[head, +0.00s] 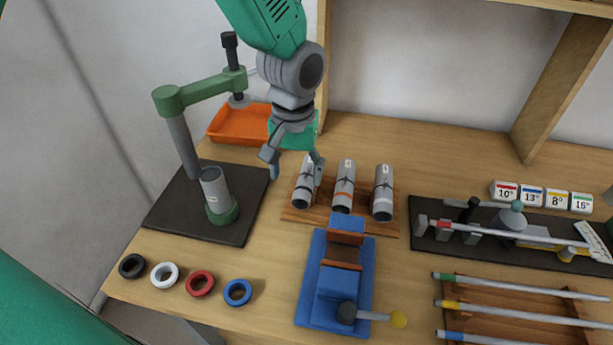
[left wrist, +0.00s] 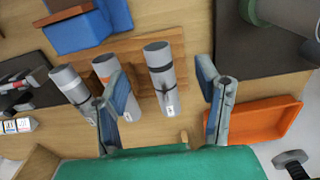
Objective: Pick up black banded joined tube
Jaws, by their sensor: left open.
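Three grey tubes lie side by side on a wooden rack (head: 290,213). The left tube (head: 302,192) has a dark band; in the left wrist view this tube (left wrist: 161,70) shows black bands and a white label. The middle tube (head: 344,185) has an orange band. The right tube (head: 383,192) shows a thin dark line. My left gripper (head: 296,176) is open and empty, pointing down at the left tube's back end. In the left wrist view its fingers (left wrist: 163,84) appear on either side of that tube, with no clear contact. My right gripper is not in view.
A blue fixture (head: 322,285) stands in front of the rack. A green-armed stand (head: 205,90) on a black mat (head: 165,215) is at left, with an orange tray (head: 228,125) behind. Coloured rings (head: 200,283) lie at front left. A black tool board (head: 430,235) is at right.

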